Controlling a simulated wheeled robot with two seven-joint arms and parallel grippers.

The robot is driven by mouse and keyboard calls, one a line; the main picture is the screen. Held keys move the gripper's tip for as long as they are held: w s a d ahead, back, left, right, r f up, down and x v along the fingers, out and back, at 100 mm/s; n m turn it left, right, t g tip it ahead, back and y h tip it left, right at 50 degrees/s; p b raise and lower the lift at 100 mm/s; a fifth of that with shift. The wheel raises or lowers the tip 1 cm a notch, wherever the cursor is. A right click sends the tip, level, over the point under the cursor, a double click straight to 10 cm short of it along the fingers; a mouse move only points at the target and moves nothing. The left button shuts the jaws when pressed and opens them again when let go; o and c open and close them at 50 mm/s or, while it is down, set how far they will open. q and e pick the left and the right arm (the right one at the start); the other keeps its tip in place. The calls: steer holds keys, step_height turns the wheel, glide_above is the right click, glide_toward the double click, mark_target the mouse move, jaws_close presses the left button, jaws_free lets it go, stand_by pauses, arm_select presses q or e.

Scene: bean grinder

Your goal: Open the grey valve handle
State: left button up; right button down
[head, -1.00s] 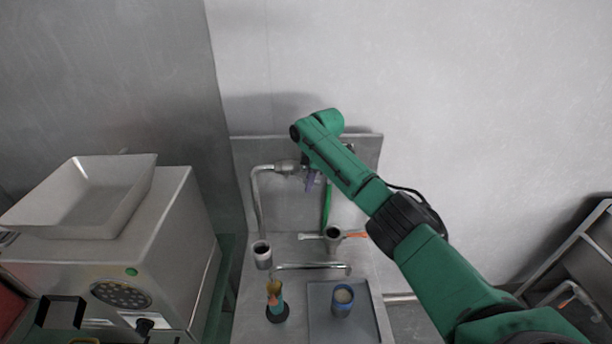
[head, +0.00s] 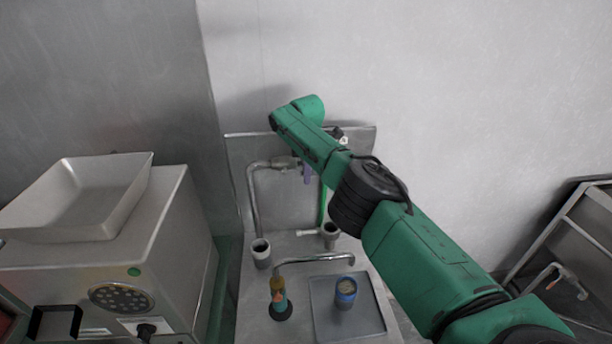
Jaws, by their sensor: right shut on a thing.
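A grey pipe (head: 253,200) rises at the left of the steel sink unit and bends right to a grey valve body (head: 284,163). My right arm reaches in from the right and covers the area right of the valve. My right gripper (head: 307,172) is mostly hidden under my forearm, beside the valve's right end, where a small purple part shows. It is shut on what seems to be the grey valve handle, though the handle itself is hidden. My left gripper is not in view.
A steel grinder with a tray (head: 85,195) stands left. A metal rack (head: 565,235) stands right.

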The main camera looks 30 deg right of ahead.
steer(key=c, duration=0.8)
jaws_free()
steer(key=shift+w+r, duration=0.1)
steer(key=shift+r, duration=0.1)
steer(key=shift+c, duration=0.2)
steer(key=shift+a, duration=0.1)
steer(key=shift+b, duration=0.35)
steer(key=r+b, duration=0.2)
steer(key=b, duration=0.1)
steer(key=shift+s+a, duration=0.1)
steer(key=shift+s, duration=0.2)
step_height(320, 180, up, 12)
steer(key=s+a+p, duration=0.1)
steer(key=s, duration=0.1)
steer(key=shift+s+r+p, duration=0.15)
steer(key=shift+r+p, duration=0.05)
steer(key=shift+p, duration=0.2)
